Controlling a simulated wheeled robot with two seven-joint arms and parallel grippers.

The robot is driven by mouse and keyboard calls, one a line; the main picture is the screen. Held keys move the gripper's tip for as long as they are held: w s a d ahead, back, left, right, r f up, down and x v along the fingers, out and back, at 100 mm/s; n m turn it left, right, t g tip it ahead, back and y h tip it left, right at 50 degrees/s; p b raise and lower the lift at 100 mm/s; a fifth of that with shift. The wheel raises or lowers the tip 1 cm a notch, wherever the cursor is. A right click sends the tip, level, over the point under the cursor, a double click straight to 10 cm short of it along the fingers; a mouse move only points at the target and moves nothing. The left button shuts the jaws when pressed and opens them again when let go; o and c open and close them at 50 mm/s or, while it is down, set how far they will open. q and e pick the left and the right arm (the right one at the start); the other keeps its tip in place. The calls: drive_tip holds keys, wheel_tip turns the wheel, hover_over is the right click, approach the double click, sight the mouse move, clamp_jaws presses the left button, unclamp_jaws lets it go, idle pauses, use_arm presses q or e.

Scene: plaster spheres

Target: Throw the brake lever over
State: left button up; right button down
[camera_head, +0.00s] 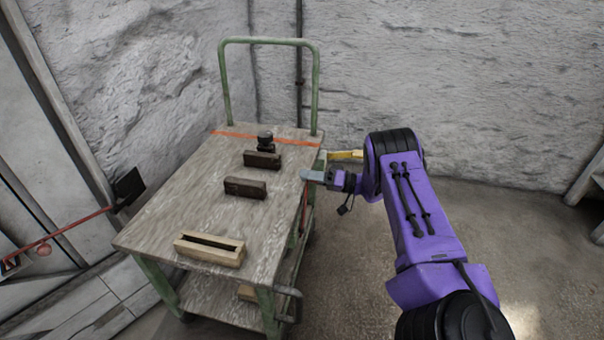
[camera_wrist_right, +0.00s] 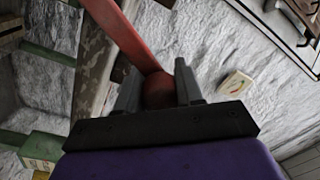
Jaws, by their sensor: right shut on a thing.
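The brake lever is a red bar with a rounded red end; in the right wrist view the lever (camera_wrist_right: 132,42) runs down from the top to that end between my fingers. My right gripper (camera_wrist_right: 158,88) is shut on the rounded end. In the head view my right gripper (camera_head: 312,176) is at the right edge of the cart (camera_head: 190,198), beside its wooden top. A thin red strip of the lever (camera_head: 305,208) shows below it against the cart's side. My left gripper is not in view.
Two dark blocks (camera_head: 262,160) (camera_head: 245,188), a small black object (camera_head: 265,140) and a slotted pale wooden block (camera_head: 210,249) sit on the cart top. A green handle (camera_head: 268,41) rises at the back. Rough white walls stand behind; floor at right is clear.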

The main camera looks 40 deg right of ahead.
drive_tip(key=shift+s+f, duration=0.1)
drive_tip(key=shift+f, duration=0.1)
drive_tip(key=c, duration=1.1)
unclamp_jaws()
drive_tip(key=o, duration=0.3)
drive_tip(key=shift+s+d, duration=0.1)
drive_tip(key=shift+d, duration=0.05)
drive_tip(key=shift+o, duration=0.2)
drive_tip(key=shift+r, duration=0.1)
drive_tip(key=v, duration=1)
drive_tip(key=shift+d, duration=0.15)
drive_tip(key=shift+s, duration=0.1)
